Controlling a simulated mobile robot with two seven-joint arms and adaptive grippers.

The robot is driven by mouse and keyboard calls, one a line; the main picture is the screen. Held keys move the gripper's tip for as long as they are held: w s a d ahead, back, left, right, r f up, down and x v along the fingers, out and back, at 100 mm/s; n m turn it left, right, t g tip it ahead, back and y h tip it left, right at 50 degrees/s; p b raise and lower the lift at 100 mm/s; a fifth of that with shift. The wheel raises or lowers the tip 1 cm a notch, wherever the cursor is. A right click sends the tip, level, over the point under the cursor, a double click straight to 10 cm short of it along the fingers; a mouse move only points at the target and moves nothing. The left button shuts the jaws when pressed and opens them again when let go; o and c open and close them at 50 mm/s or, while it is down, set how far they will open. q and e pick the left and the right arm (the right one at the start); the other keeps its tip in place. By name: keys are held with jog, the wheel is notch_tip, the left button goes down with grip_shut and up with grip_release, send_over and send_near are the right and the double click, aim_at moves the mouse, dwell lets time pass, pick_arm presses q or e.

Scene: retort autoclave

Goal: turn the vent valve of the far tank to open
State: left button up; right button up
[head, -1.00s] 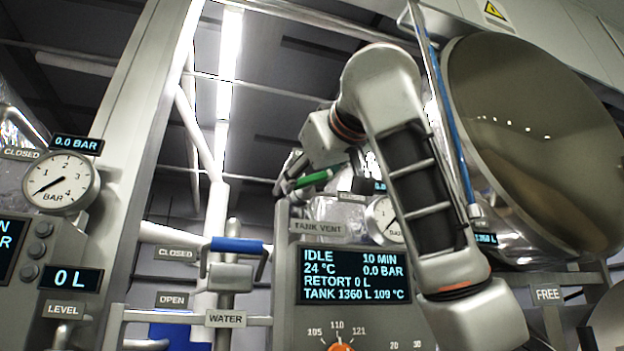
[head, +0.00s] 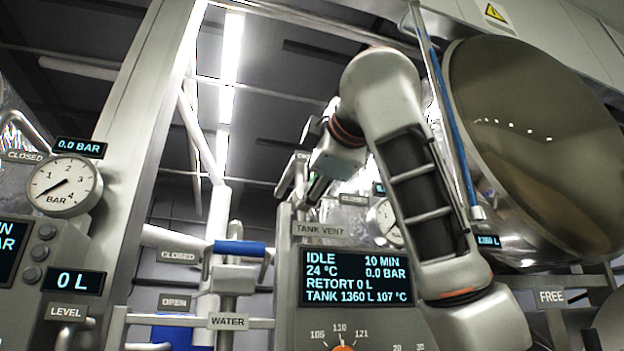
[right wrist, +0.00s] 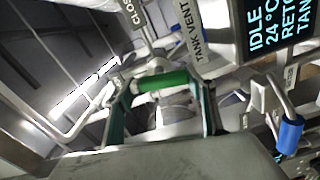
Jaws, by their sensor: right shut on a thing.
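The vent valve's green handle (right wrist: 160,82) lies between the two fingers of my right gripper (right wrist: 162,88) in the right wrist view, and the gripper is shut on it. A "TANK VENT" label (right wrist: 190,32) is beside the valve, with a "CLOSED" plate (right wrist: 133,12) close by. In the head view my right gripper (head: 312,182) is above the "TANK VENT" label (head: 320,230), partly hidden by my forearm. The green handle hardly shows there. My left gripper is not in view.
A control panel (head: 355,277) reads IDLE and tank 107 °C. A blue-handled water valve (head: 238,247) stands left of it. A pressure gauge (head: 64,186) is at far left. A large round steel door (head: 540,140) is close to my right arm, with a blue hose (head: 452,130) between.

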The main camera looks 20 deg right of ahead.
jog(key=shift+n, duration=1.1)
jog(key=o, duration=1.1)
jog(key=s, duration=0.7)
jog(key=shift+s+d, duration=0.1)
jog(key=shift+s, duration=0.2)
jog(key=shift+f, duration=0.1)
